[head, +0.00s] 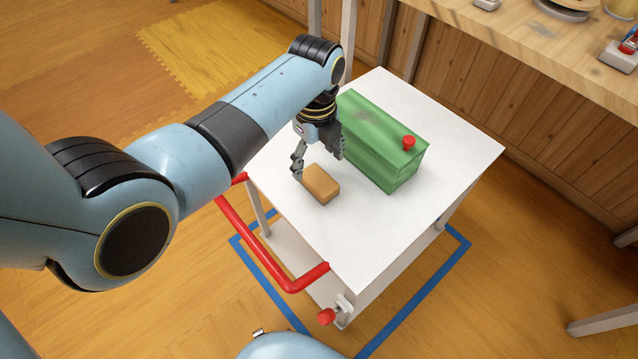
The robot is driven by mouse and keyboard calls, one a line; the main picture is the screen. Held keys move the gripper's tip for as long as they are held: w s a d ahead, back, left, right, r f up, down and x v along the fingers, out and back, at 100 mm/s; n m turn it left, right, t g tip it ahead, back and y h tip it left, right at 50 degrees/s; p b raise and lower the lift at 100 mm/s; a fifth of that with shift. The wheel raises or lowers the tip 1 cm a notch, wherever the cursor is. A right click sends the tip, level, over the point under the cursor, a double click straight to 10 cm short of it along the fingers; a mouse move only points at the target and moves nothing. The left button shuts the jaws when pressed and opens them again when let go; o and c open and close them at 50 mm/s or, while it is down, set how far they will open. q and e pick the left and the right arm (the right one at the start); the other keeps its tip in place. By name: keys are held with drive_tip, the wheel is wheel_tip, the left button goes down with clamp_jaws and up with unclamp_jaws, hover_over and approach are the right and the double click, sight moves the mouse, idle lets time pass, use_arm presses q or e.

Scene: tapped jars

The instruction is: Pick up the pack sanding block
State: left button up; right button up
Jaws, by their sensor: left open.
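The sanding block (321,184) is a small orange-tan block lying flat on the white top of a cart (375,230), near its left edge. My left gripper (318,167) is open and points down at the block's far side. One finger is by the block's left far corner, the other farther right and a little higher. Whether a finger touches the block cannot be told. My right gripper is not in view.
A green box (380,140) with a red knob (409,142) stands right behind the block, close to my left gripper. The cart has a red handle (258,245) at its left side. A wooden workbench (540,55) stands at the back right. The cart top's front and right are clear.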

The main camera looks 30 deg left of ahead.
sight(319, 179)
use_arm(q)
drive_tip(key=f, duration=0.2)
drive_tip(key=f+b, duration=0.1)
drive_tip(key=f, duration=0.1)
drive_tip(key=f+b, duration=0.1)
drive_tip(key=f, duration=0.1)
drive_tip(key=shift+d+f, duration=0.35)
drive_tip(key=shift+s, duration=0.1)
drive_tip(key=c, duration=1.3)
